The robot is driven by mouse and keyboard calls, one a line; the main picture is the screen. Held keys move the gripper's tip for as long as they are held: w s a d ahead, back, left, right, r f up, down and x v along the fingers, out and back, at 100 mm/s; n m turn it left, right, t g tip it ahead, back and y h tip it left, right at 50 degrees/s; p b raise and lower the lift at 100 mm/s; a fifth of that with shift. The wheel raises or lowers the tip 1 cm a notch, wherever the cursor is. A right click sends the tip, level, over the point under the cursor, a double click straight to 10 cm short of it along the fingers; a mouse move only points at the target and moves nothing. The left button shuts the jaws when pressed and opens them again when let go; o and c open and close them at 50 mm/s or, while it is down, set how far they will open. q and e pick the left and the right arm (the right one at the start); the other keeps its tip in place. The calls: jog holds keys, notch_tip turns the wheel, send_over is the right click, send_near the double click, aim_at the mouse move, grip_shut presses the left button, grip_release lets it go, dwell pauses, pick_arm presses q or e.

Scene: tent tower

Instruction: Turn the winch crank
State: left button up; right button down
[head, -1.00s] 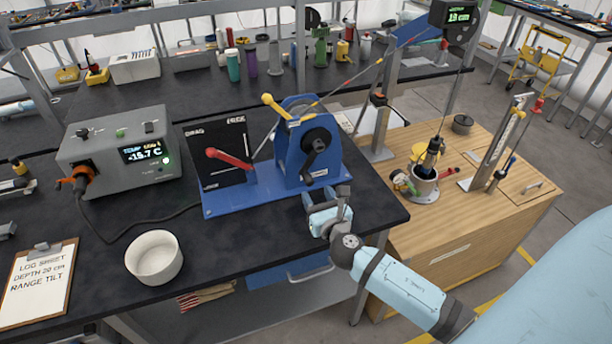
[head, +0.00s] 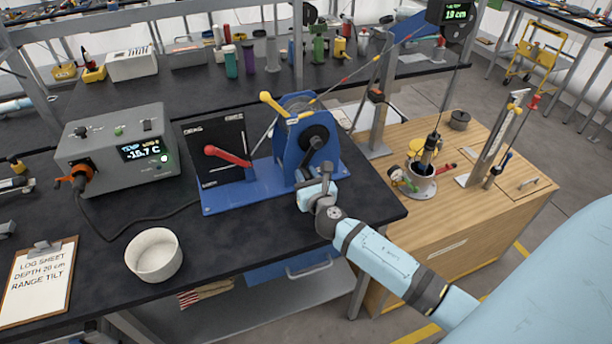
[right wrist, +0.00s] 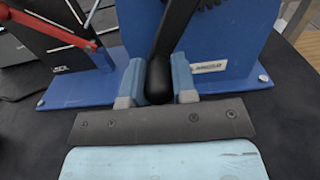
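The blue winch (head: 290,150) stands on its blue base plate on the black bench. Its black crank (head: 315,146) is on the front face, with the arm pointing down. My right gripper (head: 318,181) is at the crank's lower end. In the right wrist view, the black crank handle (right wrist: 158,80) sits between the two blue fingers (right wrist: 158,84), which appear to press on it from both sides. In the head view my gripper partly hides the handle. My left gripper is not in view.
A black panel with a red lever (head: 228,156) stands left of the winch. A line runs to the post with a display (head: 455,12). A grey temperature box (head: 118,152), white bowl (head: 154,255) and clipboard (head: 38,283) are at left. The wooden cabinet (head: 440,240) is at right.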

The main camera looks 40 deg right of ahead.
jog(key=a+r+m, duration=0.1)
jog(key=m, duration=0.1)
jog(key=a+r+m, duration=0.1)
jog(key=m, duration=0.1)
jog(key=shift+w+a+r+m, duration=0.2)
jog(key=shift+w+a+m, duration=0.15)
jog(key=shift+m, duration=0.05)
jog(key=c, duration=0.9)
grip_release()
jog(key=shift+b+v, duration=0.85)
jog(key=shift+v, duration=6.1)
